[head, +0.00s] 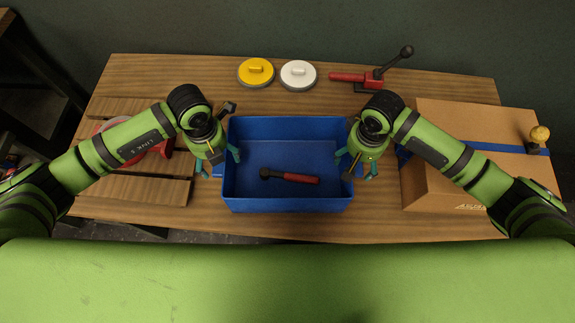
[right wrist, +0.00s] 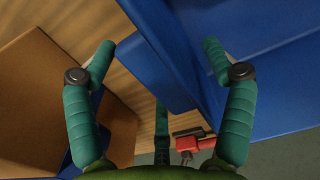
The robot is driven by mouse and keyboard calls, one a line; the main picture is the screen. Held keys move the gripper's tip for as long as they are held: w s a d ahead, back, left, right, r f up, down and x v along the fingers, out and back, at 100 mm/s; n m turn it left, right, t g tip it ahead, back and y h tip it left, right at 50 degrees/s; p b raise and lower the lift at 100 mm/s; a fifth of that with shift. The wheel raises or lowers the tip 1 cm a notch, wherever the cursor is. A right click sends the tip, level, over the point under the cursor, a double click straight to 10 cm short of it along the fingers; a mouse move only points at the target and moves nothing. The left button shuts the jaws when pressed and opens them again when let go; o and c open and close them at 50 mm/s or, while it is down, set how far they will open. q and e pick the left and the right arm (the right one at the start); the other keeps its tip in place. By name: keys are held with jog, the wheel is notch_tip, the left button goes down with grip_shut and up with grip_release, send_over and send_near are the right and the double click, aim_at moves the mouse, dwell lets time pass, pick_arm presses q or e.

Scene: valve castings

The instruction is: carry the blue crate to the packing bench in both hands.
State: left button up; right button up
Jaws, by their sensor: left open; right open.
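The blue crate (head: 287,206) stands upright on the wooden bench, with a red-handled hammer (head: 290,178) lying on its floor. My left gripper (head: 220,162) is open at the crate's left wall, one finger over the inside and one outside. My right gripper (head: 356,168) is open at the right wall. In the right wrist view, the open fingers of the right gripper (right wrist: 160,58) stand on either side of the crate's blue wall and side ledge (right wrist: 155,72), apart from them as far as I can see. The grippers partly hide both side walls.
A yellow disc (head: 256,72), a white disc (head: 298,74) and a red clamp (head: 372,80) lie behind the crate. A slatted wooden pallet (head: 135,190) is left.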

pick_arm(q)
jog(key=shift+c, duration=0.4)
pick_arm(e)
jog(key=shift+c, duration=0.4)
pick_arm(q)
grip_shut()
pick_arm(e)
grip_shut()
pick_arm(q)
jog(key=shift+r, duration=0.15)
pick_arm(e)
jog(key=shift+r, duration=0.15)
